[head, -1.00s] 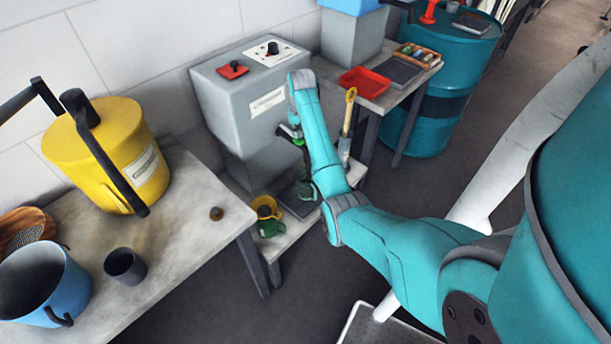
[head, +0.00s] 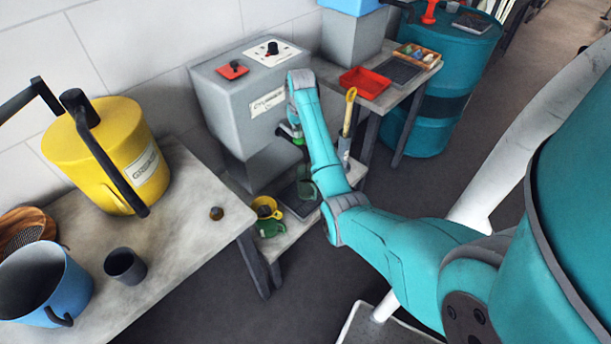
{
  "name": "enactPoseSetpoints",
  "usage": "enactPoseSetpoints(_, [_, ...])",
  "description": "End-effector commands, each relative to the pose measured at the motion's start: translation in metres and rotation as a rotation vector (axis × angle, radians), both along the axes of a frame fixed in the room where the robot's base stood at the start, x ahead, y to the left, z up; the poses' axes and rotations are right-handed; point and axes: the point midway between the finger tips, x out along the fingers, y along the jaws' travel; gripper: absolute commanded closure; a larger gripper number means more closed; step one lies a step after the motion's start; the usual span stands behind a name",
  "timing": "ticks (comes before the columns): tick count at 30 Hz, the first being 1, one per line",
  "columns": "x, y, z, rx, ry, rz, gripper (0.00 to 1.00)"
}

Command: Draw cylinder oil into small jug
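The grey oil tank (head: 222,103) stands against the wall, with a label on its front that looks like "Cylinder". A small green part, seemingly its tap (head: 298,141), shows low on the front, partly behind my arm. My gripper (head: 291,131) is at this tap; its fingers are mostly hidden, so I cannot tell whether they grip it. A small greenish, see-through vessel (head: 306,187), perhaps the small jug, is below the tap at a dark tray (head: 297,206), partly behind my arm. A green vessel (head: 270,229) and a yellow one (head: 265,207) stand to its left on the low shelf.
A red tray (head: 364,82) lies on the table behind my arm. A teal drum (head: 430,120) stands at the back right.

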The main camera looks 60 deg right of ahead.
Motion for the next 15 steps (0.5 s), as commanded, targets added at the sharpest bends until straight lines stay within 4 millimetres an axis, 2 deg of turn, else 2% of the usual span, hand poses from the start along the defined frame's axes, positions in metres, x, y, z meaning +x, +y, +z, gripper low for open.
enactPoseSetpoints(15, [0.0,0.0,0.037,-0.001,-0.001,0.0,1.0])
